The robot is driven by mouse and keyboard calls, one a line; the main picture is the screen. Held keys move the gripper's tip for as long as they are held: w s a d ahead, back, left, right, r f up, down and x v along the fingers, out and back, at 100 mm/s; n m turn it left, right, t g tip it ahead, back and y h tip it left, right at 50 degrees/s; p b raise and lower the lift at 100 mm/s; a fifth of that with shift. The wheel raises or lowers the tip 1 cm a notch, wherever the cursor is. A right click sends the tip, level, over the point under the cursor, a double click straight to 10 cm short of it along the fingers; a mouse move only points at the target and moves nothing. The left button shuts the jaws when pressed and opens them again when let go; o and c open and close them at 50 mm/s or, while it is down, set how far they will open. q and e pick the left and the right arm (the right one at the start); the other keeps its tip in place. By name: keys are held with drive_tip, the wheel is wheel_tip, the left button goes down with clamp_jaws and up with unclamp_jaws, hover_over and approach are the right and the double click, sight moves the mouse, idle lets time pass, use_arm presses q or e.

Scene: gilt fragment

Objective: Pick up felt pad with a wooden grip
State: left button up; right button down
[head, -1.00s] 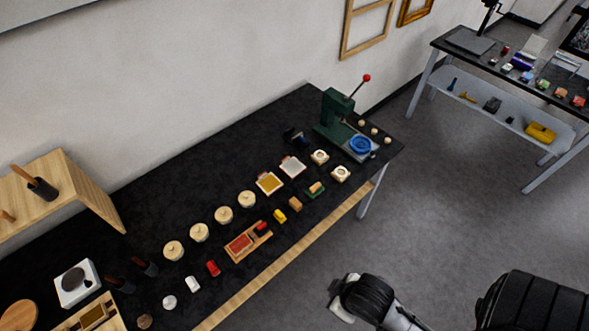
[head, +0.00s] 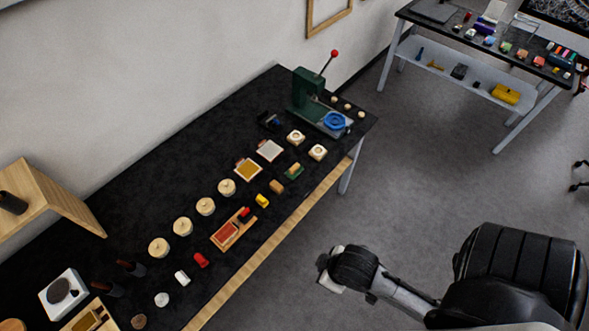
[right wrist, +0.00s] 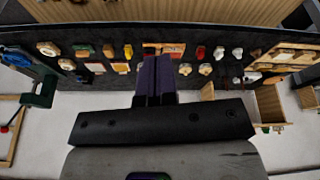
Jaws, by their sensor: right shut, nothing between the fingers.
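The felt pad with a wooden grip (head: 293,171) looks like a small green pad with a light wooden block on top. It lies on the black bench near its front edge, left of the green press. It also shows small at the far edge of the right wrist view (right wrist: 83,51). My right gripper (head: 324,276) hangs over the floor in front of the bench, clear of the pad. In the right wrist view its purple fingers (right wrist: 153,82) are together and empty. My left gripper is not in view.
A second table (head: 480,80) stands at upper right. The floor between is clear.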

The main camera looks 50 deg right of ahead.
idle(0.3)
drive_tip(key=c, duration=1.8)
unclamp_jaws()
drive_tip(key=shift+o, duration=0.7)
drive_tip(key=o, duration=0.8)
drive_tip(key=shift+a, duration=0.1)
drive_tip(key=shift+w, duration=0.15)
